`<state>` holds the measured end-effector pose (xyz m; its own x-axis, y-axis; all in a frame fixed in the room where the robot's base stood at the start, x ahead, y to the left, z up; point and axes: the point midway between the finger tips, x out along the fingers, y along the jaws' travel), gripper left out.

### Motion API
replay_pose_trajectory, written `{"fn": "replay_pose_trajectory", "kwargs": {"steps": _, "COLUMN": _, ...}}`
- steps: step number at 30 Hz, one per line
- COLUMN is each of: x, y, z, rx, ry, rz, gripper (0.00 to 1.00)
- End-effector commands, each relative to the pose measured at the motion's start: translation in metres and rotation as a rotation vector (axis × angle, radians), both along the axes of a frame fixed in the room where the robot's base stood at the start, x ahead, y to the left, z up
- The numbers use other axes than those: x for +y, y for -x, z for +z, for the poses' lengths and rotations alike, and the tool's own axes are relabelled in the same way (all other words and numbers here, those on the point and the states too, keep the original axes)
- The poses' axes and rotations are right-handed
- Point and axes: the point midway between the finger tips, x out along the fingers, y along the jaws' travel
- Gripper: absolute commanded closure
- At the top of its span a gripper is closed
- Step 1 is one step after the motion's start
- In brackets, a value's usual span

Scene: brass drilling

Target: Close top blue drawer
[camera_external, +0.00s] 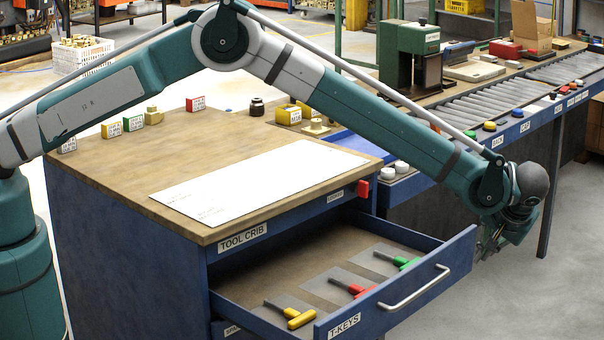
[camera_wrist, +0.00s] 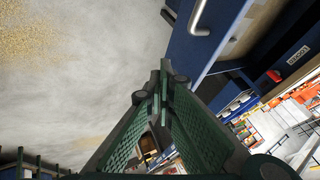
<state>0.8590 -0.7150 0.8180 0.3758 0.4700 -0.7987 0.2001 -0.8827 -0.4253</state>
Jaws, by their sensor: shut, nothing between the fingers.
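The top blue drawer, labelled T-KEYS, is pulled well out of the tool crib cabinet; its front panel (camera_external: 452,262) carries a silver bar handle (camera_external: 414,289). In the wrist view the handle (camera_wrist: 198,18) and blue drawer front (camera_wrist: 185,55) lie at the upper middle. My gripper (camera_external: 484,250) is just outside the drawer front, by its far right end. Its fingers (camera_wrist: 165,72) are shut and hold nothing. I cannot tell whether they touch the panel. Inside lie a yellow T-key (camera_external: 292,315), a red one (camera_external: 353,288) and a green one (camera_external: 397,260).
A white sheet (camera_external: 260,182) lies on the wooden cabinet top (camera_external: 115,172). A roller conveyor bench (camera_external: 495,105) stands behind. The grey floor (camera_external: 540,300) right of the drawer is clear.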

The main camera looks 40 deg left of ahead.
Motion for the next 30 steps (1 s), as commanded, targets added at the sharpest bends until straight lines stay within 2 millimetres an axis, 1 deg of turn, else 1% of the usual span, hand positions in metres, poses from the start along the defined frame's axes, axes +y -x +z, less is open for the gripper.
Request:
{"fn": "replay_pose_trajectory", "kwargs": {"steps": 19, "x": 0.041, "y": -0.033, "z": -0.070, "rx": 0.000, "ry": 0.000, "rz": 0.000, "gripper": 1.00}}
{"fn": "replay_pose_trajectory", "kwargs": {"steps": 24, "x": 0.059, "y": -0.032, "z": -0.069, "rx": 0.000, "ry": 0.000, "rz": 0.000, "gripper": 1.00}}
{"fn": "replay_pose_trajectory", "kwargs": {"steps": 30, "x": 0.075, "y": -0.032, "z": -0.068, "rx": 0.000, "ry": 0.000, "rz": 0.001, "gripper": 1.00}}
